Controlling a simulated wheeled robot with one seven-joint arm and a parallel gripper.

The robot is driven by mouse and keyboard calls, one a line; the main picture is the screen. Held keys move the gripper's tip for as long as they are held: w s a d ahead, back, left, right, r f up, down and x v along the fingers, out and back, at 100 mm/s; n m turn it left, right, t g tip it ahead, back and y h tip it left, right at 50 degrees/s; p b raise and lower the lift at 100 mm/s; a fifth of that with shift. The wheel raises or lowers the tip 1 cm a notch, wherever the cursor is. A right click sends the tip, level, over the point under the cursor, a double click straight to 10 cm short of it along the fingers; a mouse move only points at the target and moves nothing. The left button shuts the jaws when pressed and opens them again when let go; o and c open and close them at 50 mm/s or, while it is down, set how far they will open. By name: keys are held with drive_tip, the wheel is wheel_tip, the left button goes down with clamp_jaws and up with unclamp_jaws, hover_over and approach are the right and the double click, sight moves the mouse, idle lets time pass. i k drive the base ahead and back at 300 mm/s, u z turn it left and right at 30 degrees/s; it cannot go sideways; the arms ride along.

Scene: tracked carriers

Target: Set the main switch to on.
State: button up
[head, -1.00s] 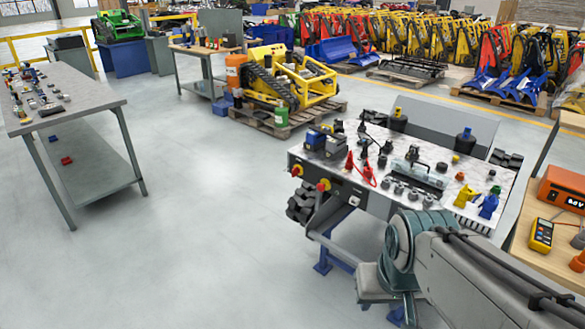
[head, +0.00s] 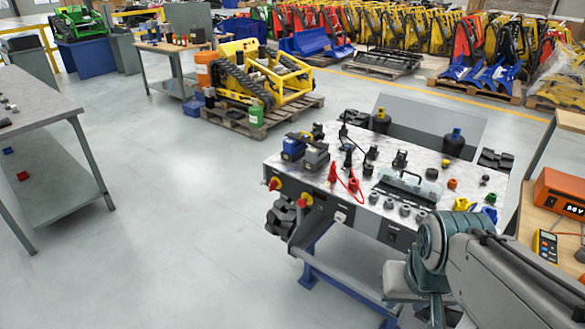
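Two red-and-yellow rotary switches sit on the dark front panel of the marble-topped bench (head: 283,160). One switch (head: 274,184) is nearer the left corner, the other switch (head: 305,200) is a little right of it. I cannot tell which is the main switch, and their knob positions are too small to read. My arm shows at the lower right, folded in front of the bench's right part, apart from the switches. My gripper is not in view.
Tools, red leads (head: 333,172) and coloured parts crowd the bench top. An orange meter box (head: 561,192) and a yellow multimeter (head: 545,244) are on a wooden table at right. A grey table (head: 40,110) stands at left. The floor between is clear.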

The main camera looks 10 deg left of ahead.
sight(272, 185)
drive_tip(key=u, duration=0.15)
drive_tip(key=i, duration=0.55)
drive_tip(key=u, duration=0.75)
drive_tip(key=i, duration=0.35)
drive_tip(key=u, duration=0.4)
